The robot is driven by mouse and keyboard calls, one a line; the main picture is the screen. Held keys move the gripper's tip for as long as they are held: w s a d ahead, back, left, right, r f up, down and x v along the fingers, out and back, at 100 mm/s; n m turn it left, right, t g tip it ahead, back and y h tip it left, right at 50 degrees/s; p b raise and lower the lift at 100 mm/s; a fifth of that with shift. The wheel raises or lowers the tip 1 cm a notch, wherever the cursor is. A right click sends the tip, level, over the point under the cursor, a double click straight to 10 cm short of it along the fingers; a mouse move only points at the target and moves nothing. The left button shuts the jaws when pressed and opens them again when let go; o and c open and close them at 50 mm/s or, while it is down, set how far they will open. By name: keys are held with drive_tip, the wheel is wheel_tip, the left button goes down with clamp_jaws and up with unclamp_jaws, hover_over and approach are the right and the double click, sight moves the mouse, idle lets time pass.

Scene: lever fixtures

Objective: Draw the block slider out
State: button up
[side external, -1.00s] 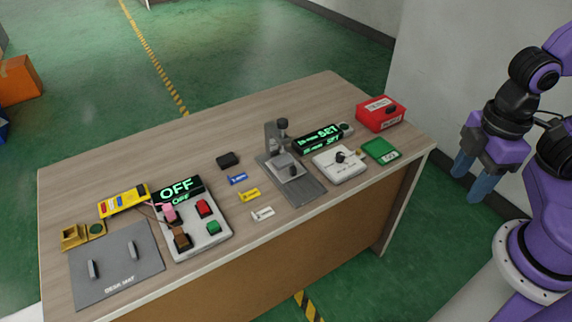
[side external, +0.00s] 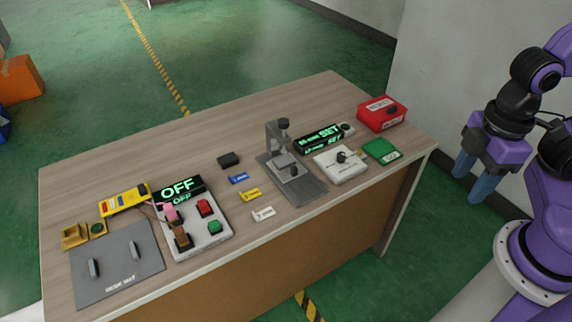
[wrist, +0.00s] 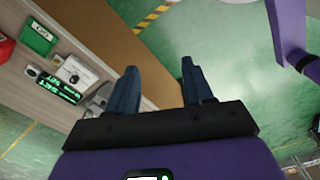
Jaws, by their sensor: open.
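A grey fixture (side external: 272,140) with an upright post and a dark knob stands on a flat grey plate (side external: 312,192) near the middle of the table. A small block with a dark knob (side external: 294,171) sits on it; I cannot tell for certain whether this is the block slider. My gripper (side external: 474,177) hangs off the right side of the table, well apart from the fixture. Its two blue fingers are spread and empty. They also show in the wrist view (wrist: 160,85), over the table's side and the floor.
A white box with a knob (side external: 335,168), a green pad (side external: 383,150), a red box (side external: 381,113) and a lit SET display (side external: 318,138) stand right of the fixture. Small tags (side external: 250,195), an OFF panel (side external: 205,240) and a desk mat (side external: 115,275) lie left. Floor shows beyond the table.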

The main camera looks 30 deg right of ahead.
drive_tip(key=shift+c, duration=0.6)
drive_tip(key=m+t, duration=0.4)
drive_tip(key=m, duration=0.9)
hover_over(295, 168)
drive_tip(key=s, duration=0.6)
wheel_tip(295, 168, down, 8)
drive_tip(key=f, duration=0.1)
drive_tip(key=x, duration=1.6)
drive_tip(key=shift+w+d, duration=0.1)
drive_tip(key=shift+d, duration=0.15)
clamp_jaws()
